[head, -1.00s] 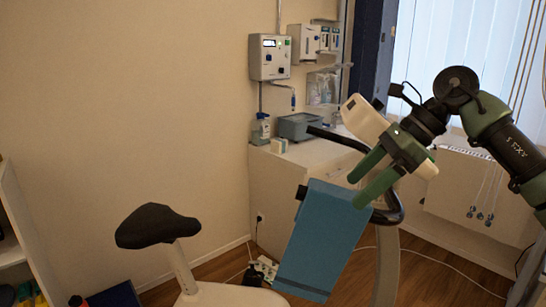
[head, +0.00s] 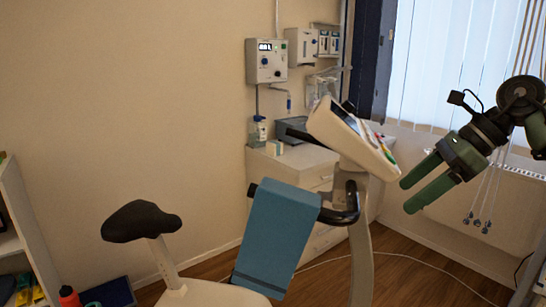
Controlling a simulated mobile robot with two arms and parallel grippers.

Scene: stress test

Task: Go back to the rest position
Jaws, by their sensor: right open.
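My right gripper (head: 405,197) is on the right side of the head view, with its two green fingers apart and nothing between them. It points left and down, to the right of the exercise bike's white console (head: 347,140), with a small gap showing in the picture. A blue cloth-like item (head: 277,235) hangs over the bike's dark handlebar (head: 343,217), apart from the gripper. My left gripper is not in view.
The bike's black saddle (head: 140,221) is at the lower left. A white cabinet (head: 290,172) with devices stands behind the bike. Hanging cords (head: 482,205) are behind my right gripper, near the window blinds (head: 450,70). A shelf (head: 12,215) stands far left.

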